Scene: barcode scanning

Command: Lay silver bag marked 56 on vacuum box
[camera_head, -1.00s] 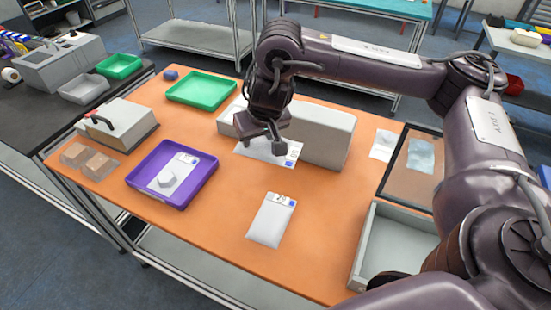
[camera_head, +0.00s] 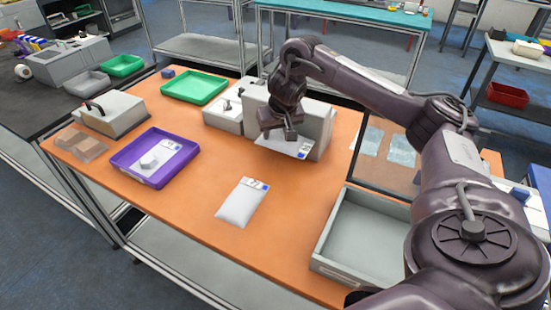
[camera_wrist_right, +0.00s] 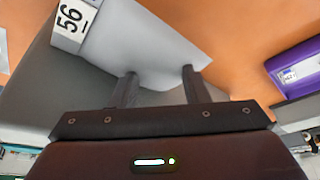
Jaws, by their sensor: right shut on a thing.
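The silver bag marked 56 (camera_head: 285,143) is held by my right gripper (camera_head: 280,133) in front of the large pale grey box (camera_head: 319,127). In the right wrist view, the bag (camera_wrist_right: 135,45) extends away from the closed fingers (camera_wrist_right: 160,85), and its label (camera_wrist_right: 73,20) reads 56. How high the bag hangs above the table is hard to tell. The large grey box stands beside a low white unit (camera_head: 224,119); I cannot tell for certain which one is the vacuum box. My left gripper is not in view.
Another silver bag (camera_head: 240,205) lies on the orange table, front centre. A grey bin (camera_head: 330,255) stands at right.

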